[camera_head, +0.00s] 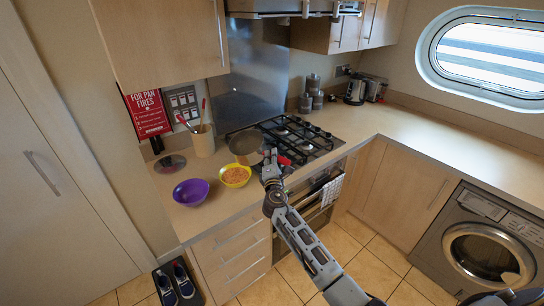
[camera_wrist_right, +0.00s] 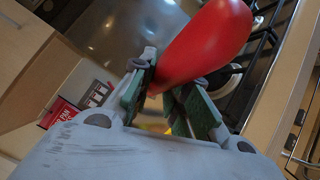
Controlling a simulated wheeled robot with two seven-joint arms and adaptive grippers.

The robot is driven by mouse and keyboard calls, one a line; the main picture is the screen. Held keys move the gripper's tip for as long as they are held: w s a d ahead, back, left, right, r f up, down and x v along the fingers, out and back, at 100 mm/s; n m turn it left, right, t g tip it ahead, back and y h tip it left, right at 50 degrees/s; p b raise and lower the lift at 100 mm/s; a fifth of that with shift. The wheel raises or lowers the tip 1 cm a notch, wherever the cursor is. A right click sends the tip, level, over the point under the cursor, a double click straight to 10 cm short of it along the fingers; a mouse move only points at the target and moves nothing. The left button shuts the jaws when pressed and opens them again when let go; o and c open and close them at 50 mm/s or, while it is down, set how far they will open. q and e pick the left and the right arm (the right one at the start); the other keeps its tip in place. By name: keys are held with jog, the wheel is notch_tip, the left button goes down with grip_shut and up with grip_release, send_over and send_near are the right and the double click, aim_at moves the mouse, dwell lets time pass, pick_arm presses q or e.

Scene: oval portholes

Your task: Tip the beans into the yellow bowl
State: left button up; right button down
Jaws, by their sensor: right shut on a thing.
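The yellow bowl (camera_head: 248,182) stands on the counter left of the hob, with orange-brown beans (camera_head: 235,175) in it. A grey-brown pan (camera_head: 243,145) is just behind the bowl, at the hob's left edge. Its inside looks bare in the head view. My right gripper (camera_head: 269,160) is right of the yellow bowl, shut on a red handle (camera_head: 285,160) that seems to be the pan's. In the right wrist view, the red handle (camera_wrist_right: 205,42) sits between the fingers (camera_wrist_right: 165,100). A sliver of yellow shows below them. My left gripper is not in view.
A purple bowl (camera_head: 190,193) stands left of the yellow one, near the front edge. A round lid (camera_head: 170,163) and a utensil pot (camera_head: 202,141) are behind it. The hob (camera_head: 305,140) lies to the right, with canisters and a kettle (camera_head: 355,90) beyond. The right counter is clear.

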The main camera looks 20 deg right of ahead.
jog(key=shift+r, duration=0.4)
jog(key=shift+m+g, duration=0.3)
jog(key=shift+d+r, duration=0.1)
jog(key=shift+r, duration=0.05)
jog(key=shift+w+d+r+m+g, duration=0.15)
jog(key=shift+r+m+g, duration=0.15)
jog(key=shift+m+g, duration=0.25)
jog(key=shift+r+m+g+y, duration=0.2)
jog(key=shift+m+g+y, duration=0.05)
jog(key=shift+m+y, duration=0.1)
dwell(0.4)
